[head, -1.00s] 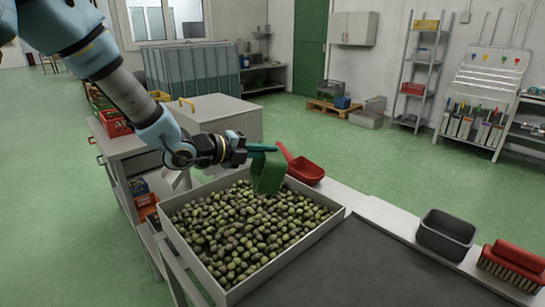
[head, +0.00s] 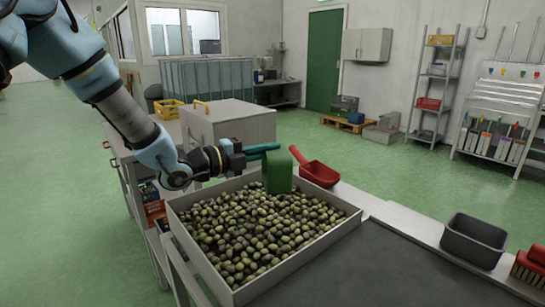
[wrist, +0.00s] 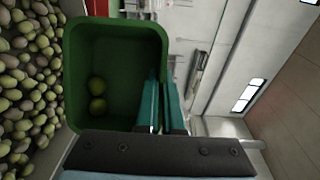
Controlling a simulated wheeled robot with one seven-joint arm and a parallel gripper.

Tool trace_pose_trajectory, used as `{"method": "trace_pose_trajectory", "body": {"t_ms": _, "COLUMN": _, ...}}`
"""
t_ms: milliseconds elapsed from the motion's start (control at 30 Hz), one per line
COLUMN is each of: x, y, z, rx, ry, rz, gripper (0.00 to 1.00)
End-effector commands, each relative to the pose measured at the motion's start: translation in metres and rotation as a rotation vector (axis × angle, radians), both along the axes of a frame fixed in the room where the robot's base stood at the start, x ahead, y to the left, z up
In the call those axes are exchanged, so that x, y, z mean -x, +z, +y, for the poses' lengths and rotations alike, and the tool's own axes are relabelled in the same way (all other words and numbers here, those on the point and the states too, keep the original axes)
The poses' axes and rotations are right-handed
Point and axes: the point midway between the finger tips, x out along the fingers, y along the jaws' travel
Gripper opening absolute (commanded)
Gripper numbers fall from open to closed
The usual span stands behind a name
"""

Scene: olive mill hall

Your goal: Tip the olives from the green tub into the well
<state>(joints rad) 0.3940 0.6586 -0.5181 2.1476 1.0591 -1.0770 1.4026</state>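The green tub (head: 278,172) is held over the far right part of the well (head: 205,266), a shallow light-walled tray full of green and dark olives (head: 262,228). My gripper (head: 264,148) is shut on the tub's wall. In the wrist view its teal fingers (wrist: 159,103) pinch one side wall of the tub (wrist: 112,35). The tub is tilted on its side with its mouth towards the wrist camera. Two olives (wrist: 97,95) show inside; the rest of its visible inside is bare. The loose olives (wrist: 22,80) lie alongside it in that view.
A dark bin (head: 473,238) and a red brush (head: 530,268) stand to the right. A grey box (head: 230,124) stands behind my gripper. The dark surface (head: 370,270) at front right is clear.

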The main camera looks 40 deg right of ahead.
Motion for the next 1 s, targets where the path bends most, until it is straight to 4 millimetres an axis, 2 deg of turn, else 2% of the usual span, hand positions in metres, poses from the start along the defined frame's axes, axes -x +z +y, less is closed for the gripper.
{"method": "trace_pose_trajectory", "body": {"t_ms": 67, "x": -0.001, "y": -0.005, "z": 0.002, "rx": 0.018, "ry": 0.000, "rz": 0.012, "gripper": 0.00}}
{"method": "trace_pose_trajectory", "body": {"t_ms": 1000, "x": -0.017, "y": -0.006, "z": 0.025, "rx": 0.252, "ry": 0.001, "rz": 0.167, "gripper": 0.00}}
